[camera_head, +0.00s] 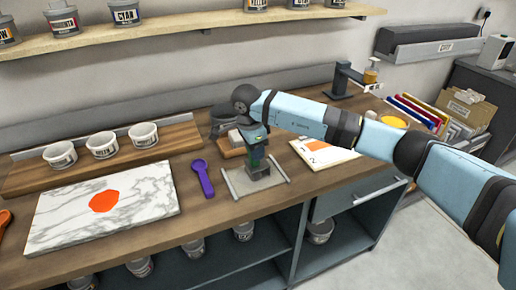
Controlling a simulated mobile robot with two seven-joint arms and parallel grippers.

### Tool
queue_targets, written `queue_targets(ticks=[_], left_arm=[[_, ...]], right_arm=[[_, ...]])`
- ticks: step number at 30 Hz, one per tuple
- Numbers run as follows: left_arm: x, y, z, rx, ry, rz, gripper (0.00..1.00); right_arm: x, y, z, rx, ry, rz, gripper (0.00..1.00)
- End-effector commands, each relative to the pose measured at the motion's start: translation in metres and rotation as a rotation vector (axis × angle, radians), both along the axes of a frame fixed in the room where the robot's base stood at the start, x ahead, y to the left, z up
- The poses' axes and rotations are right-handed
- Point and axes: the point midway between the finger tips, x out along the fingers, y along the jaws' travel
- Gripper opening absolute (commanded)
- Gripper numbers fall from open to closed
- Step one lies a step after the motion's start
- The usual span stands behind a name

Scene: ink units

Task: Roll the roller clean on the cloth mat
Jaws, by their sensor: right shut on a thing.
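The pale cloth mat (238,187) lies near the counter's front edge in the middle of the view, with thin bars along its left and right sides. My right gripper (259,152) points down over the mat and is shut on the roller (260,171). The roller shows only as a dark shape with some green beneath the fingers, at or just above the mat. Whether it touches the cloth is hard to tell, and my gripper hides much of it. My left gripper is not in view.
A marble slab (142,206) with an orange ink patch (104,201) lies at the left. A purple tool (203,178) lies left of the mat. Several white cups (102,145) stand behind the slab. A printed sheet (322,153) lies right of the mat, under my arm.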

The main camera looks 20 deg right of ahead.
Motion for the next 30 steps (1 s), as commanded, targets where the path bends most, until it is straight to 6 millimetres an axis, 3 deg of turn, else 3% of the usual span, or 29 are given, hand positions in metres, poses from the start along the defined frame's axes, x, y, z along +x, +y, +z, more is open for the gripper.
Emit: queue_targets(ticks=[16, 30], left_arm=[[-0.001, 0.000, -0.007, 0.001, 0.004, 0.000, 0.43], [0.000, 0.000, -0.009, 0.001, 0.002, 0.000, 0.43]], right_arm=[[-0.003, 0.033, -0.002, -0.002, 0.007, 0.002, 0.10], [-0.001, 0.007, 0.000, -0.003, 0.005, -0.001, 0.10]])
